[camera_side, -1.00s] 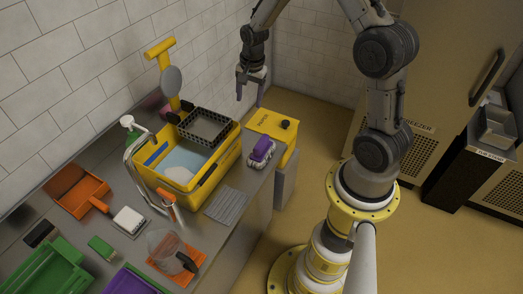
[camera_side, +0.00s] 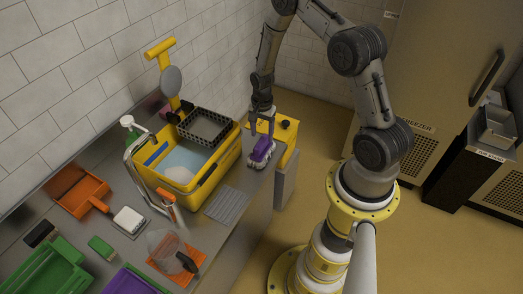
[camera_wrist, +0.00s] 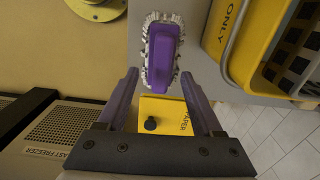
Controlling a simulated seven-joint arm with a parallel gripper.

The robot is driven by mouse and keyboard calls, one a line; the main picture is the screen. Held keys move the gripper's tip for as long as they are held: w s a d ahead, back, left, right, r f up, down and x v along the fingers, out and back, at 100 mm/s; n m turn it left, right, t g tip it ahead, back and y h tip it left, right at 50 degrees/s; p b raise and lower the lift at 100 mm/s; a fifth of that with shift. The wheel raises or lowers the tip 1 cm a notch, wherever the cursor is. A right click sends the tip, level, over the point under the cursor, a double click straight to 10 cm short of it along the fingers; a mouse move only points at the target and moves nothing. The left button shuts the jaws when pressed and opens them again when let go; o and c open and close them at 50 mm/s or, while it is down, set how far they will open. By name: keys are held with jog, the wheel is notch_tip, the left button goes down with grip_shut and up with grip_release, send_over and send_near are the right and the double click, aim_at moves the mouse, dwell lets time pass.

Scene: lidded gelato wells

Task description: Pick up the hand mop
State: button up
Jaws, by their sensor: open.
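The hand mop (camera_side: 260,150) has a purple handle block on a whitish fringed pad. It lies near the right end of the steel counter. In the wrist view the hand mop (camera_wrist: 163,50) is just beyond my fingertips, roughly centred between them. My gripper (camera_side: 262,130) is right above it in the side view, pointing down, with its purple fingers apart. In the wrist view my gripper (camera_wrist: 161,80) is open and nothing is between the fingers. Whether a finger touches the mop, I cannot tell.
A yellow basin (camera_side: 200,190) with a black crate (camera_side: 205,126) stands left of the mop. A grey cloth (camera_side: 228,206) lies in front. A yellow bin (camera_side: 286,128) marked PAPER stands past the counter's end. The tiled wall runs behind the counter.

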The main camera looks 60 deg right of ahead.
aim_at(261, 141)
notch_tip(261, 141, down, 5)
jog(key=shift+w+r, duration=0.1)
jog(key=shift+w, duration=0.05)
grip_shut()
dwell(0.4)
